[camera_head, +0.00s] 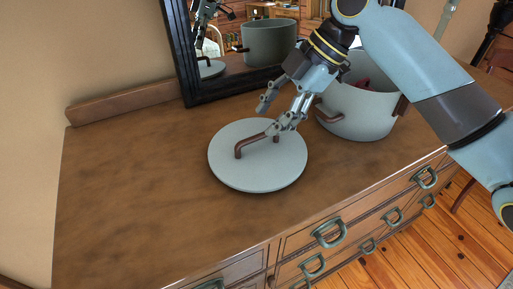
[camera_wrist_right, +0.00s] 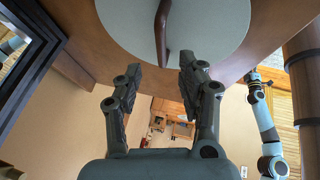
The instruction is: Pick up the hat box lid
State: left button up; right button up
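The hat box lid (camera_head: 229,170) is a round pale grey disc with a brown bar handle (camera_head: 252,141). It lies flat on the wooden dresser top. My right gripper (camera_head: 272,114) is at the handle's far right end, fingers apart and nothing gripped. In the right wrist view the open fingers (camera_wrist_right: 162,72) point at the lid (camera_wrist_right: 215,25), with the handle (camera_wrist_right: 161,30) lined up with the gap between them. My left gripper is not in the head view; a small arm of mine shows at the right of the wrist view, its gripper too small to read.
The grey hat box (camera_head: 362,112) stands open on the dresser (camera_head: 130,190), right of the lid and close behind my right gripper, with something dark red inside. A black-framed mirror (camera_head: 185,60) leans at the back. The dresser top left of the lid is clear.

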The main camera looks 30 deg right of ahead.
aim_at(260, 135)
jog(key=shift+w+a+f, duration=0.15)
jog(key=shift+f, duration=0.2)
jog(key=p+x, duration=0.1)
jog(key=x, duration=0.2)
jog(key=shift+f, duration=0.35)
jog(key=shift+a+f, duration=0.3)
jog(key=shift+f, duration=0.2)
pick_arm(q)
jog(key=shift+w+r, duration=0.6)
pick_arm(e)
jog(key=shift+d, duration=0.1)
grip_shut()
